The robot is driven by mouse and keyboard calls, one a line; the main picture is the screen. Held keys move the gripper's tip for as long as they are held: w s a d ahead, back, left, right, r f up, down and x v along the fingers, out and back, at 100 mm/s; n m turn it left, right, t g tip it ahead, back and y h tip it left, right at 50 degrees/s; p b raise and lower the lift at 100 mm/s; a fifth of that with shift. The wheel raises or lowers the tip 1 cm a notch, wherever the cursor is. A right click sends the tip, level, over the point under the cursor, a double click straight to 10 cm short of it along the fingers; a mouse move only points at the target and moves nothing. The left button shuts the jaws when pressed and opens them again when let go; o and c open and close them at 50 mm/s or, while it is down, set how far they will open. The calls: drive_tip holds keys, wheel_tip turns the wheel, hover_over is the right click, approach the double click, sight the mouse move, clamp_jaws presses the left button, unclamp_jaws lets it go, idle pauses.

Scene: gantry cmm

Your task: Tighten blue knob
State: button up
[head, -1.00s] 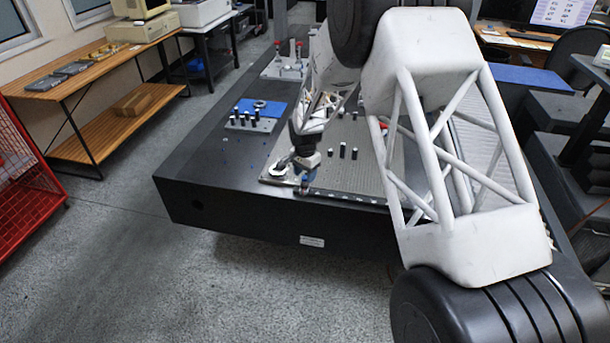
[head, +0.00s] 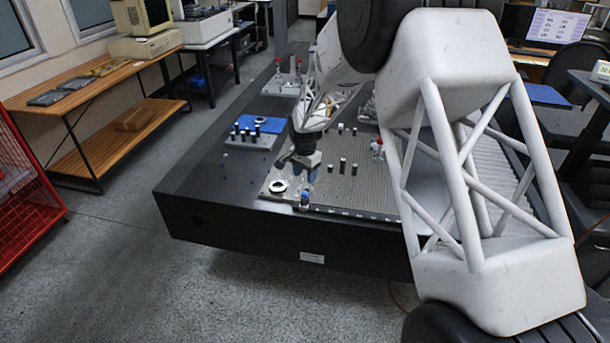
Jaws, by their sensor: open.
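A small blue knob (head: 305,196) stands at the front edge of the grey perforated plate (head: 345,190), near its left corner. My gripper (head: 299,168) points down just above and slightly left of the knob. Its jaws are apart and nothing shows between them. A gap shows between the jaws and the knob, though its exact size is hard to tell from this angle.
Several black pins (head: 343,166) stand on the plate to the right. A blue pad and a small block with dark pins (head: 250,137) lie behind left. The dark table's (head: 195,185) left front is clear.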

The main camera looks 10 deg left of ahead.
sight(305, 193)
drive_tip(key=w+n+g, duration=0.1)
drive_tip(key=n, duration=0.2)
drive_tip(key=w+n+g+h, duration=0.1)
drive_tip(key=n+g, duration=0.1)
drive_tip(key=n, duration=0.1)
drive_tip(key=w+a+n+g, duration=0.1)
drive_tip(key=n, duration=0.2)
drive_tip(key=shift+w+f, duration=0.25)
drive_tip(key=shift+w, duration=0.05)
idle(0.3)
drive_tip(key=shift+x, duration=3.9)
drive_tip(key=shift+s, duration=0.1)
